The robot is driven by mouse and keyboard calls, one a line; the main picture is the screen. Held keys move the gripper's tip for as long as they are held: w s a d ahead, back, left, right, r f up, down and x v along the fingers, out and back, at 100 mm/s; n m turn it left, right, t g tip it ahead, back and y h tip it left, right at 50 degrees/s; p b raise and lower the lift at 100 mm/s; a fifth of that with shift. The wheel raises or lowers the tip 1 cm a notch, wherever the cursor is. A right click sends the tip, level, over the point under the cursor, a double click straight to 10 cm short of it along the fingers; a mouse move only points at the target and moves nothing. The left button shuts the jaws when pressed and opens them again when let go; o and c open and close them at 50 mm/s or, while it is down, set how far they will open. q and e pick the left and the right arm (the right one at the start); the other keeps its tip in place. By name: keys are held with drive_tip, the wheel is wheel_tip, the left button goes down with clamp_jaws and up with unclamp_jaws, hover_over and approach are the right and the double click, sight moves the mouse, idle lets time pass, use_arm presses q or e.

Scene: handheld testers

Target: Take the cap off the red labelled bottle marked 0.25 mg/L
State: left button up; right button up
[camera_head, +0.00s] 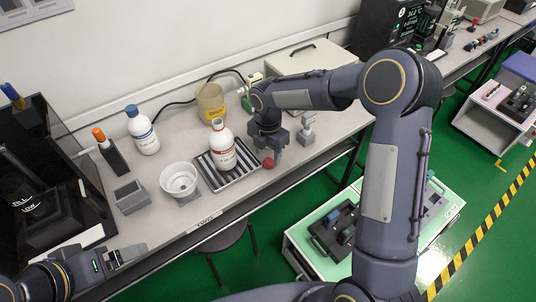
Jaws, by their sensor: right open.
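The red labelled bottle (222,152) stands upright on a dark ribbed tray (247,160) on the bench. Its label is too small to read. Its top looks white, with no red cap on it. A small red round piece (268,163), perhaps the cap, is on the bench right of the tray. My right gripper (272,154) is open, pointing down right beside the red piece and to the right of the bottle. I cannot tell whether it touches the piece. My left gripper (128,254) is at the lower left, away from the bottle, its jaws unclear.
A blue-capped bottle (143,134), a white cup-like holder (180,181), a grey box (131,197) and a dark holder (112,157) stand left of the tray. A yellow container (211,103) is behind. A small grey device (307,130) stands right of my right gripper.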

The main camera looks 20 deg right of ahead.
sight(268, 160)
wheel_tip(268, 160, up, 11)
drive_tip(key=s+d+r+m+t, duration=0.1)
drive_tip(key=s+d+r+m, duration=0.3)
drive_tip(key=s+m, duration=0.1)
drive_tip(key=s+d+r+m+t+y+p, duration=0.1)
drive_tip(key=s+m+t+y, duration=0.1)
drive_tip(key=s+m, duration=0.9)
drive_tip(key=s+r+m+t+y+p, duration=0.1)
drive_tip(key=s+m+t+p, duration=0.1)
drive_tip(key=s+m, duration=0.9)
drive_tip(key=shift+s+d+r+t+y, duration=0.2)
drive_tip(key=shift+s+d+t+y, duration=0.1)
drive_tip(key=shift+s+d+y, duration=0.15)
drive_tip(key=shift+a, duration=0.1)
